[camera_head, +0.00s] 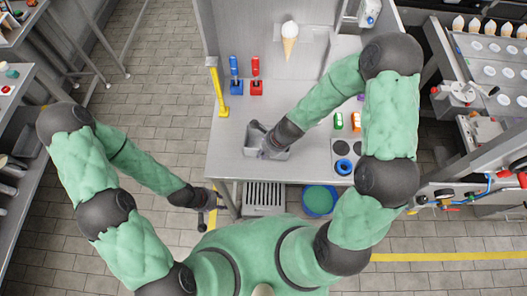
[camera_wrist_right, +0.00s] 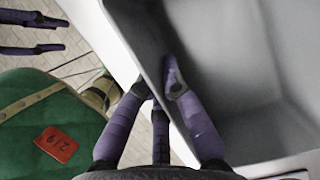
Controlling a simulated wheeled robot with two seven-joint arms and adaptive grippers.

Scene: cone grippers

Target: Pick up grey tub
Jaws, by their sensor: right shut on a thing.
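The grey tub (camera_head: 282,155) is an open box at the front left of the grey worktop. My right gripper (camera_head: 267,148) reaches down to it from the right and hides part of it. In the right wrist view the tub (camera_wrist_right: 235,60) fills the upper right. My right gripper (camera_wrist_right: 158,86) is shut on its wall, one purple finger inside and one outside. I cannot tell whether the tub's base touches the worktop. My left gripper (camera_head: 209,212) is empty, off the worktop's front left corner; in the right wrist view its fingers (camera_wrist_right: 32,34) are apart.
On the worktop (camera_head: 230,165) stand a yellow post (camera_head: 217,88), a blue lever (camera_head: 235,75) and a red lever (camera_head: 256,77). An ice cream cone (camera_head: 289,38) is at the back. A blue ring (camera_head: 343,167) and small coloured items are right. A green-topped bucket (camera_head: 319,200) is below.

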